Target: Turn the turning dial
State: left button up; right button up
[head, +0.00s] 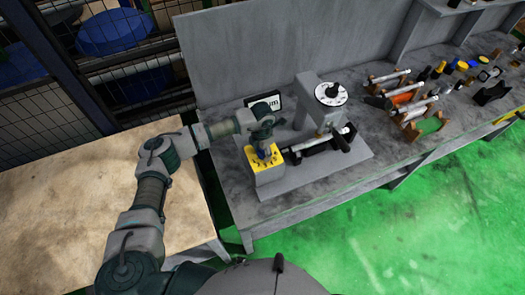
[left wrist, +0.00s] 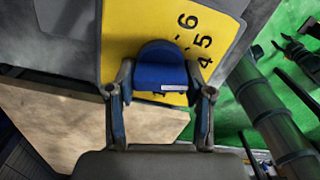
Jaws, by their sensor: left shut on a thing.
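The turning dial is a blue knob (left wrist: 160,66) on a yellow face plate (left wrist: 122,28) with black numbers; 4, 5 and 6 show in the left wrist view. In the head view the yellow plate (head: 253,165) tops a small grey box at the left of the grinder. My left gripper (head: 264,150) is over the box from above and mostly hides the dial there. In the left wrist view, the fingers of my left gripper (left wrist: 160,100) stand on both sides of the blue knob and are closed on it. My right gripper is not in view.
The grinder (head: 318,110) with a white round scale (head: 331,94) stands right of the box, close to my left gripper. A small display (head: 263,103) is behind the gripper. Several tools and racks (head: 410,105) lie along the grey bench. A wooden table (head: 60,200) is at the left.

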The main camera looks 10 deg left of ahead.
pick_arm(q)
jog(key=m+b, duration=0.3)
jog(key=shift+w+a+f+b, duration=0.1)
jog(key=shift+f+b, duration=0.05)
jog(key=shift+b, duration=0.15)
jog(key=shift+m+b, duration=0.8)
jog(key=shift+m, duration=0.5)
jog(key=shift+r, duration=0.2)
jog(key=o, duration=1.1)
jog(key=shift+w, duration=0.1)
notch_tip(320, 180, up, 12)
jog(key=shift+f, duration=0.1)
jog(key=shift+f, duration=0.1)
